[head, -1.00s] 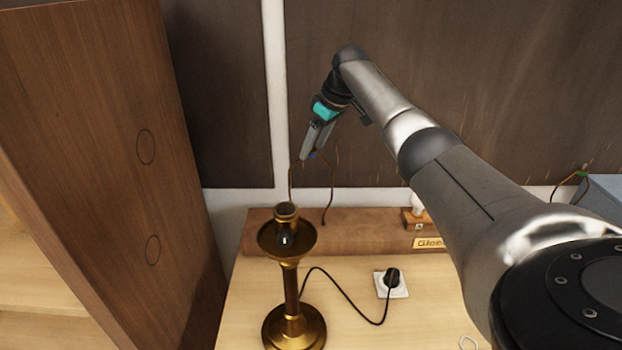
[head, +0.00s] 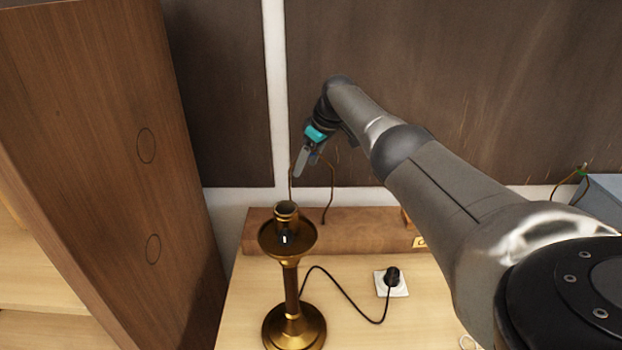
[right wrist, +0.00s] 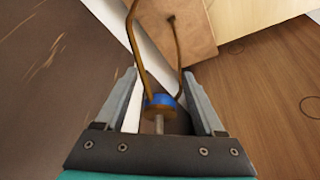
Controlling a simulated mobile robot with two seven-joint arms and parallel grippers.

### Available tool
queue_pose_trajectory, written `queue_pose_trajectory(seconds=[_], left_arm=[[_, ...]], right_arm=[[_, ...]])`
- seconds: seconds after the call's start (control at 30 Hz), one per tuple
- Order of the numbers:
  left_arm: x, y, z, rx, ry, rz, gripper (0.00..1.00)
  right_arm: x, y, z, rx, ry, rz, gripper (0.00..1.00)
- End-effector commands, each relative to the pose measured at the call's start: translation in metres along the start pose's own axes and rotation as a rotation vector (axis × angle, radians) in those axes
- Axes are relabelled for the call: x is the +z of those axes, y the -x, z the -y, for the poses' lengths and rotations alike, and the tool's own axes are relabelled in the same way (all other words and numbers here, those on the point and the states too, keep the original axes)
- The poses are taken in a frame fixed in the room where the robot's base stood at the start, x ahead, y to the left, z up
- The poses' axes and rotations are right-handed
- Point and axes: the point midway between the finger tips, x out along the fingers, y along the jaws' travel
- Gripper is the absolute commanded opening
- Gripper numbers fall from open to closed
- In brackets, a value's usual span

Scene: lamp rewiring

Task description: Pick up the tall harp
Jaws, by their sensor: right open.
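The tall harp is a thin brown wire loop (head: 333,185) standing upright from the wooden rack behind the lamp in the head view. Its top is hidden by my right gripper (head: 309,164). In the right wrist view, the harp's top with a blue band (right wrist: 160,101) and a short metal stud lies between the two fingers of my right gripper (right wrist: 159,76). The fingers are open, one on each side of the band, with a gap to it. The harp's two legs run down to the wooden rack. My left gripper is not in view.
A brass lamp base (head: 290,285) stands on the light table in front of the wooden rack (head: 370,232). Its black cord runs to a plug in a white socket (head: 392,285). A tall wooden cabinet (head: 110,180) stands at the left. A grey box (head: 605,197) is at the far right.

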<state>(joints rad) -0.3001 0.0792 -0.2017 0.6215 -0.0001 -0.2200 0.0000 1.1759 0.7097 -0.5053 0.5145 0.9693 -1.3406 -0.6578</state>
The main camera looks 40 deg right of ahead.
Motion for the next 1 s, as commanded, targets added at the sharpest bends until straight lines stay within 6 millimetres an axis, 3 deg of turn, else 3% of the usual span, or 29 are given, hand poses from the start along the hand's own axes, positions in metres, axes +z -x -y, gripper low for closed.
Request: queue_pose_trajectory(seconds=[0.1, 0.7, 1.0], left_arm=[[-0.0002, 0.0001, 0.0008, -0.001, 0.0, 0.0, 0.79], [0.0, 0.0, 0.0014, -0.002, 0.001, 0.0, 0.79], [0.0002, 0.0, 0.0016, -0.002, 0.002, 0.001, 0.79]], right_arm=[[-0.0002, 0.0003, 0.0001, 0.0, 0.0, 0.0, 0.69], [0.0001, 0.0005, -0.0001, 0.0, 0.0, 0.0, 0.01], [0.0, 0.0007, -0.0002, 0.0, 0.0, 0.0, 0.0]])
